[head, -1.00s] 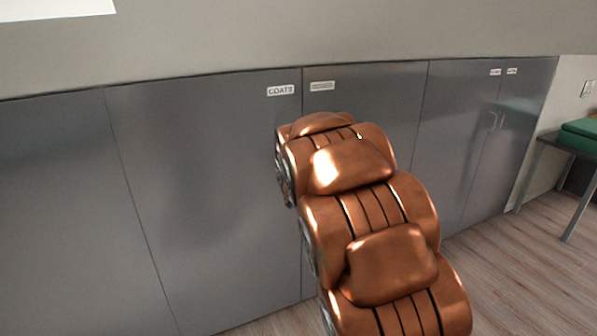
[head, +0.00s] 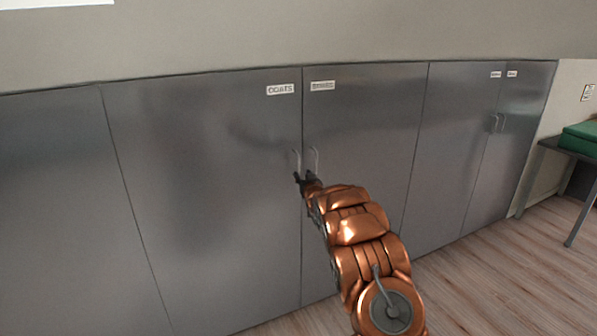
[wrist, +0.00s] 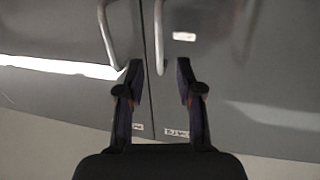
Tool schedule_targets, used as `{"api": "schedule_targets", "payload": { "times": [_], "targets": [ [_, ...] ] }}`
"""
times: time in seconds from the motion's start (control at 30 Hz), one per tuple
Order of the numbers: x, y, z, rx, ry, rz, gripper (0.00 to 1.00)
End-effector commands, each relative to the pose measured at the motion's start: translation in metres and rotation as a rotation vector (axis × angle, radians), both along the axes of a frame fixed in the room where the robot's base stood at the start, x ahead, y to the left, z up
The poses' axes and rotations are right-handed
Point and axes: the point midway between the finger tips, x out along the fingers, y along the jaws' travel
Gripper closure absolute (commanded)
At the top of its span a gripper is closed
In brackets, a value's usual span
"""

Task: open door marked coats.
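The door marked COATS (head: 200,190) is a grey cabinet door, shut flush with its neighbours, with a white label (head: 280,89) at its upper right corner. Its thin curved handle (head: 296,160) is at its right edge, beside the matching handle (head: 316,158) of the door to the right. My gripper (head: 302,181) is by the lower part of the COATS handle. In the wrist view my gripper (wrist: 158,74) is open, its fingers apart, and the end of one bar handle (wrist: 158,40) shows between the fingertips. Whether they touch it I cannot tell.
The second handle (wrist: 107,35) is just left of the fingers in the wrist view. More grey doors (head: 490,150) continue to the right. A table with a green object (head: 580,137) stands at the far right. Wooden floor (head: 490,270) is clear at lower right.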

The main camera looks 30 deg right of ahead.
Motion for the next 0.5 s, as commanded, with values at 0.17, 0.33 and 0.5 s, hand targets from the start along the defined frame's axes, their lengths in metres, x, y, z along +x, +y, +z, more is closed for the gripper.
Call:
{"api": "schedule_targets", "payload": {
  "times": [0.17,0.33,0.5],
  "targets": [
    [0.004,-0.003,-0.004,0.001,-0.03,0.009,0.64],
    [0.012,-0.005,-0.003,-0.002,-0.034,0.01,0.64],
    [0.024,-0.009,-0.002,-0.001,-0.033,0.01,0.64]
  ]
}}
